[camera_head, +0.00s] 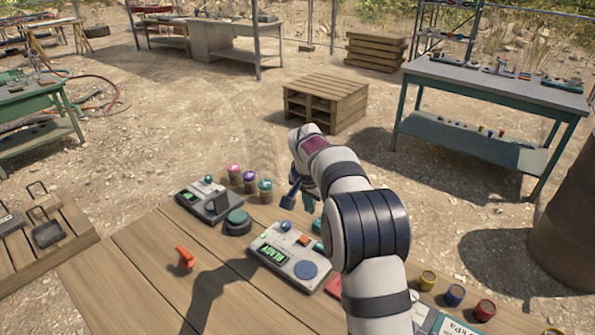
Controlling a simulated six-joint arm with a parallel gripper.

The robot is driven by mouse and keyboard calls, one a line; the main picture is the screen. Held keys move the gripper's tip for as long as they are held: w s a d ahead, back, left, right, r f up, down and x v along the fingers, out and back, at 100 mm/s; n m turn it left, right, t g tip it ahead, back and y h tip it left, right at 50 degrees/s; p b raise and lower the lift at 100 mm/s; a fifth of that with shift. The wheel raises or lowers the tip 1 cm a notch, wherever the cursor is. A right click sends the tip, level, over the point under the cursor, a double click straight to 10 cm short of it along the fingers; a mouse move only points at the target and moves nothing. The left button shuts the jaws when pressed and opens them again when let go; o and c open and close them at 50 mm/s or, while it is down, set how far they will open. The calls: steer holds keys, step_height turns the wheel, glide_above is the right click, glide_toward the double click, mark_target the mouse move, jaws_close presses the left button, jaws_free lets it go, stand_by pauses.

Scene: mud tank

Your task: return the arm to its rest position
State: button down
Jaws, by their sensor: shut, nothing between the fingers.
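My gripper (289,201) points down at the far side of the arm, partly hidden behind the wrist. Its dark fingers are shut and hold nothing. It hangs above the table's far part, beyond a grey box with a green display reading READY (290,252). I cannot tell its exact height above the table.
A red-orange switch-like piece (185,258), a second grey device (208,201), a dark green round button (237,222) and several small coloured jars (265,190) stand on the table. More jars (455,295) stand right of my arm. The table's front left is mostly clear.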

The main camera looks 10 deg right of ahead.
steer(key=s+r+n+g, duration=0.1)
steer(key=s+r, duration=0.5)
steer(key=s, duration=0.8)
steer(key=s+a+f+n+g+y, duration=0.1)
steer(key=s+a, duration=0.1)
steer(key=s, duration=1.3)
steer(key=s+a+f+n+g+y, duration=0.1)
steer(key=s, duration=1.4)
steer(key=shift+a+f+g+y, duration=0.4)
steer(key=shift+w, duration=0.1)
